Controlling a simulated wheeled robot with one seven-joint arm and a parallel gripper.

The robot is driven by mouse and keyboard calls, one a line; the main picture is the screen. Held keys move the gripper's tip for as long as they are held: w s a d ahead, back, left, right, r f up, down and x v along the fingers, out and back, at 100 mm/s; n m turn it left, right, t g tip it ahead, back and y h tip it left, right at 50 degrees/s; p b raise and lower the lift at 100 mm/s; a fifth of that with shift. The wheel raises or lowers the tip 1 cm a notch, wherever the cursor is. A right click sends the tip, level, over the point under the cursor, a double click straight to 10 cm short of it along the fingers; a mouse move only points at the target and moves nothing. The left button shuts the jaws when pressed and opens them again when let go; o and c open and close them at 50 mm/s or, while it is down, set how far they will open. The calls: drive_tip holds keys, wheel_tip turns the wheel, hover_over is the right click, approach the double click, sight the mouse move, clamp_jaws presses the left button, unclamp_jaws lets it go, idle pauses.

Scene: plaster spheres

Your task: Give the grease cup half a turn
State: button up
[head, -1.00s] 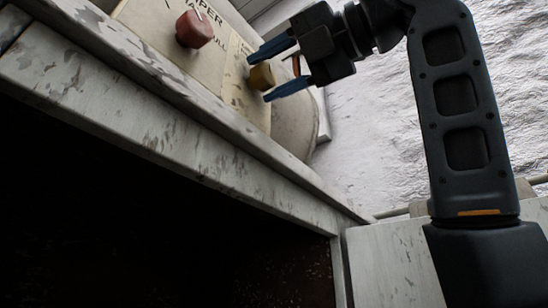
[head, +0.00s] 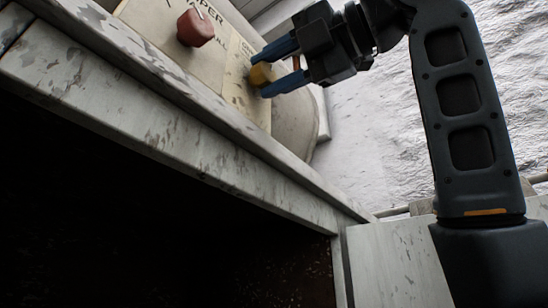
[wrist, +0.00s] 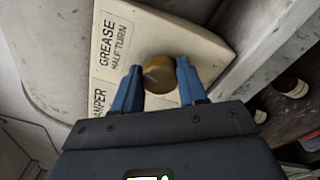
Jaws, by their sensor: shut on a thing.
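The grease cup is a small yellow-brown round knob (head: 261,74) on a cream panel (head: 236,92). In the wrist view the knob (wrist: 158,73) sits beside a label reading "GREASE HALF TURN". My gripper (head: 273,69) has its two blue fingers on either side of the knob, shut on it. In the wrist view my gripper (wrist: 160,84) shows a finger at the left and right of the knob. The fingertips hide parts of the knob's sides.
A red knob (head: 195,28) stands on the same panel, left of the grease cup. A worn white ledge (head: 180,134) runs below the panel, over a dark opening. In the wrist view, bottles (wrist: 290,86) stand on a shelf at the right.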

drive_tip(key=m, duration=0.4)
drive_tip(key=shift+f+m+b, duration=0.15)
drive_tip(key=shift+m+b, duration=0.2)
drive_tip(key=shift+m, duration=0.05)
drive_tip(key=m, duration=0.4)
drive_tip(key=shift+f+m+t+b, duration=0.1)
drive_tip(key=shift+m+t+b, duration=0.2)
drive_tip(key=shift+b, duration=0.05)
drive_tip(key=m, duration=0.3)
drive_tip(key=shift+m+b, duration=0.4)
drive_tip(key=m+b, duration=0.1)
drive_tip(key=m, duration=0.3)
drive_tip(key=shift+f+m, duration=0.1)
drive_tip(key=shift+m, duration=0.3)
drive_tip(key=m+b, duration=0.1)
drive_tip(key=m, duration=0.2)
drive_tip(key=shift+s+a+m+t+h, duration=0.1)
drive_tip(key=shift+m+t+h, duration=0.2)
drive_tip(key=shift+m+t, duration=0.1)
drive_tip(key=m+b, duration=0.1)
drive_tip(key=m, duration=0.3)
drive_tip(key=shift+m, duration=0.4)
drive_tip(key=m+b, duration=0.1)
drive_tip(key=m, duration=0.3)
drive_tip(key=shift+s+a+m+h, duration=0.1)
drive_tip(key=shift+m+h, duration=0.2)
drive_tip(key=shift+m+b, duration=0.7)
drive_tip(key=shift+m, duration=1.2)
